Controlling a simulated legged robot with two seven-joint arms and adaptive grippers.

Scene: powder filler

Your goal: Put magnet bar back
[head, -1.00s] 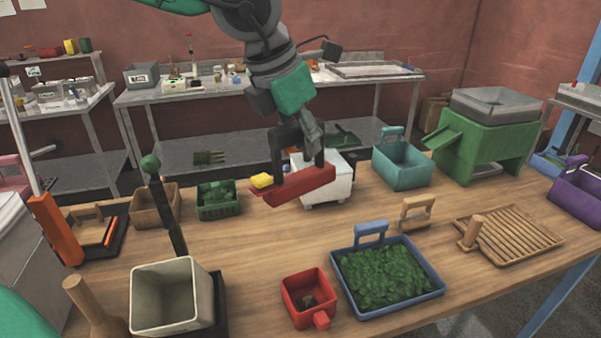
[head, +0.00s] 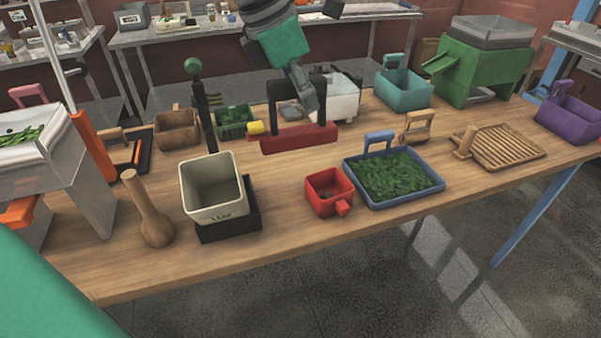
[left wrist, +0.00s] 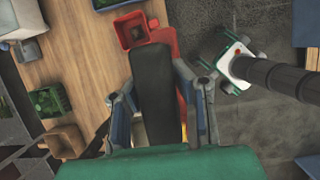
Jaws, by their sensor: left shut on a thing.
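The magnet bar (head: 299,138) is a red bar with a black arched handle and a yellow end piece (head: 255,127) at its left. My left gripper (head: 304,98) is shut on the black handle from above, and the bar hangs roughly level in front of a white box (head: 343,100). Its height above the table is hard to tell. In the left wrist view, the black handle (left wrist: 155,85) runs between the fingers and hides much of the red part. My right gripper does not show in either view.
A red scoop box (head: 329,190), a blue tray of green leaves (head: 397,174) and a cream bin (head: 213,188) stand at the front. A green basket (head: 234,121) and a dark post with a green knob (head: 193,65) are to the left. Bare wood lies between the bar and the scoop.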

